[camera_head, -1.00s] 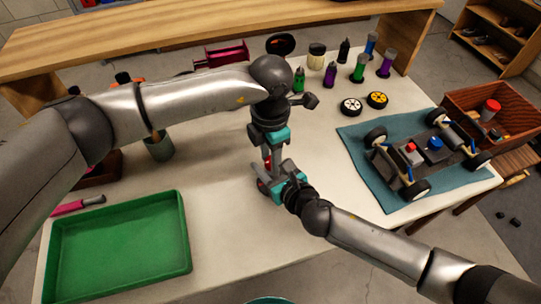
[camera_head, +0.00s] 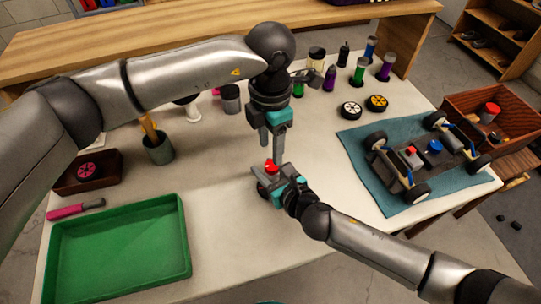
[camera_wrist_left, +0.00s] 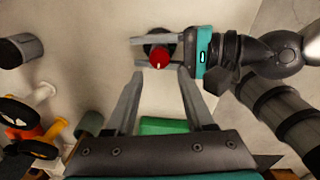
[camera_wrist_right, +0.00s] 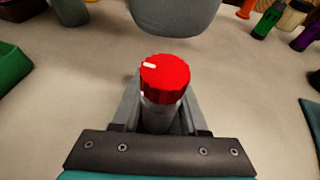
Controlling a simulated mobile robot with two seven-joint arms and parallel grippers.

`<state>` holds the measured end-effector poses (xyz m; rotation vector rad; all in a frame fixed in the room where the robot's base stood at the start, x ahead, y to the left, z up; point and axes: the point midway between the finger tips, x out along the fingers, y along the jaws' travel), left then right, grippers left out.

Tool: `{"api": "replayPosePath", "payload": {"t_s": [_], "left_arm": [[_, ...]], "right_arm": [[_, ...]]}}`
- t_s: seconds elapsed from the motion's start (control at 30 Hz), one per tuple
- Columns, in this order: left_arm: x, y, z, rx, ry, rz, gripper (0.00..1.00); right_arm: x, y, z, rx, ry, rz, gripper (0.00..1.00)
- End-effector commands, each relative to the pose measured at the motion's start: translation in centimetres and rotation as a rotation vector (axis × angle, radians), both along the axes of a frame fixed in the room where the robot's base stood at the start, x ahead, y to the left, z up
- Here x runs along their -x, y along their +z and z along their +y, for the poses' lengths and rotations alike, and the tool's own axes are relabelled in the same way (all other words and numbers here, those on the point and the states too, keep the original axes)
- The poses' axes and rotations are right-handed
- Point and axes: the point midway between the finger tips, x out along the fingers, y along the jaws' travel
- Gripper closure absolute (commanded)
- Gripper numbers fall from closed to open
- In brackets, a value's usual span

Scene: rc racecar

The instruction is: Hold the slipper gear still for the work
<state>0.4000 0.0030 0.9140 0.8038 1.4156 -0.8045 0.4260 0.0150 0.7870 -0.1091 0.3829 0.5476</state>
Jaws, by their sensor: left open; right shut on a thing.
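The slipper gear unit is a grey and dark round part with a red ribbed knob (camera_wrist_right: 165,78) on top, marked by a white line. The knob also shows in the head view (camera_head: 270,166) and the left wrist view (camera_wrist_left: 159,56). My right gripper (camera_head: 267,184) is shut around the grey body below the knob, low over the table. My left gripper (camera_head: 266,138) points down above the knob, open and empty, its fingers apart from it. The left wrist view shows its two fingertips (camera_wrist_left: 159,73) with the knob beyond them. The gear's underside is hidden.
A green tray (camera_head: 120,284) lies at the front left of the table, beside a pink-handled tool (camera_head: 76,209). A car chassis (camera_head: 423,160) sits on a blue mat (camera_head: 366,178) at right. Bottles and two wheels stand behind. A grey cup (camera_head: 160,150) stands left.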

Motion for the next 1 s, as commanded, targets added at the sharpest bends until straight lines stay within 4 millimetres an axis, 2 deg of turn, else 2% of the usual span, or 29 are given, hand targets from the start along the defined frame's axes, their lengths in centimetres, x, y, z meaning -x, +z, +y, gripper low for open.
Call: {"api": "replayPosePath", "payload": {"t_s": [0.1, 0.3, 0.47, 0.8, 0.83, 1.0], "left_arm": [[-0.1, 2.7, 0.0, 0.001, -0.001, -0.004, 0.46], [0.0, 5.5, 0.0, 0.000, -0.001, -0.001, 0.46], [0.0, 6.3, 0.0, 0.000, -0.001, 0.000, 0.46], [0.0, 6.3, 0.0, -0.001, -0.001, 0.001, 0.46], [0.0, 6.3, 0.0, -0.001, -0.001, 0.001, 0.46], [0.0, 6.3, 0.0, -0.001, -0.001, 0.001, 0.46]], "right_arm": [[0.0, 0.0, 0.0, 0.001, 0.000, 0.001, 1.00], [0.0, 0.0, 0.0, 0.001, 0.000, 0.001, 1.00], [0.0, 0.0, 0.0, 0.001, 0.000, 0.001, 1.00], [0.0, 0.0, 0.0, 0.001, 0.000, 0.001, 1.00], [0.0, 0.0, 0.0, 0.001, 0.000, 0.001, 0.55], [0.0, 0.0, 0.0, 0.000, 0.000, 0.000, 0.36]]}}
